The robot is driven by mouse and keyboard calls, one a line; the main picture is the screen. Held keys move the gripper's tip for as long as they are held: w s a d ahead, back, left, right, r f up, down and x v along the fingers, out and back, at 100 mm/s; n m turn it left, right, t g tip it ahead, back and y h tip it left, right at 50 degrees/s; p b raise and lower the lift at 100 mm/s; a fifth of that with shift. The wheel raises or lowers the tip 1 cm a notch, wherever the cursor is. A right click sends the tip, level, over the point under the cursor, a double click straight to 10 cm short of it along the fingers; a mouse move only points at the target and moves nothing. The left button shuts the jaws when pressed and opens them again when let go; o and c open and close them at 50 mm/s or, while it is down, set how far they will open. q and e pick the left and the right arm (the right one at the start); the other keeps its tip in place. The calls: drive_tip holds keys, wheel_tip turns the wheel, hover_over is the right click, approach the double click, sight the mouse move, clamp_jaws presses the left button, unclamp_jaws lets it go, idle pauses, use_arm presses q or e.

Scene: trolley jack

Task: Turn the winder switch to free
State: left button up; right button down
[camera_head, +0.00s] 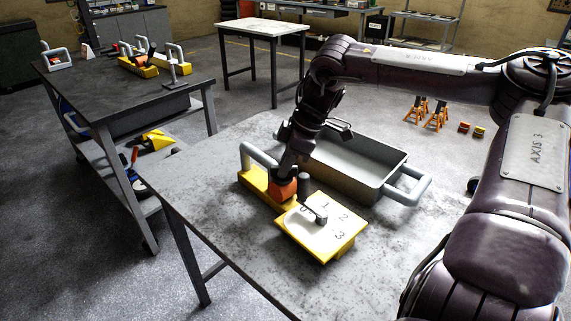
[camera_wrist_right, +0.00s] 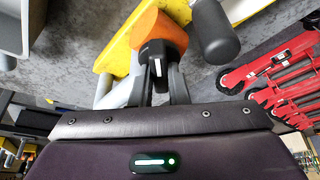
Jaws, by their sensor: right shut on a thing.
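The winder (camera_head: 256,182) lies on the near table, a yellow base with a grey handle and an orange housing (camera_head: 284,191). The orange housing also shows in the right wrist view (camera_wrist_right: 152,27). On it is a black switch with a white line (camera_wrist_right: 158,56). My right gripper (camera_wrist_right: 160,82) comes down from above and its two fingers are shut on this switch; in the head view the wrist (camera_head: 290,166) hides most of it. I cannot read any free mark. My left gripper is not in view.
A yellow box with a numbered white plate (camera_head: 337,232) and grey lever sits close to the right of the winder. A grey tray (camera_head: 352,178) stands behind. The table's front left is bare. Red jacks (camera_wrist_right: 285,75) show in the wrist view.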

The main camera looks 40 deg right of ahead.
drive_tip(key=m+h, duration=0.1)
drive_tip(key=m, duration=0.1)
drive_tip(key=shift+a+r+m+t+p, duration=0.1)
drive_tip(key=shift+m+t+p, duration=0.2)
drive_tip(key=shift+m+t, duration=0.1)
drive_tip(key=m+h, duration=0.1)
drive_tip(key=m, duration=0.1)
drive_tip(key=shift+s+m+p, duration=0.1)
drive_tip(key=shift+m+p, duration=0.2)
drive_tip(key=shift+p, duration=0.05)
drive_tip(key=m+h, duration=0.1)
drive_tip(key=m, duration=0.1)
drive_tip(key=shift+a+m+p, duration=0.1)
drive_tip(key=shift+m+p, duration=0.2)
drive_tip(key=shift+m, duration=0.6)
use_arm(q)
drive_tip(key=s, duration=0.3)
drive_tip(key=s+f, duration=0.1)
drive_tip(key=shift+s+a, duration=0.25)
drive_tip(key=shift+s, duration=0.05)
use_arm(e)
drive_tip(key=shift+h, duration=0.3)
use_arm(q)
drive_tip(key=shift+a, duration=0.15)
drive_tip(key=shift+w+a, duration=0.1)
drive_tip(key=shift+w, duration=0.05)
use_arm(e)
drive_tip(key=c, duration=1.7)
unclamp_jaws()
drive_tip(key=shift+t, duration=0.3)
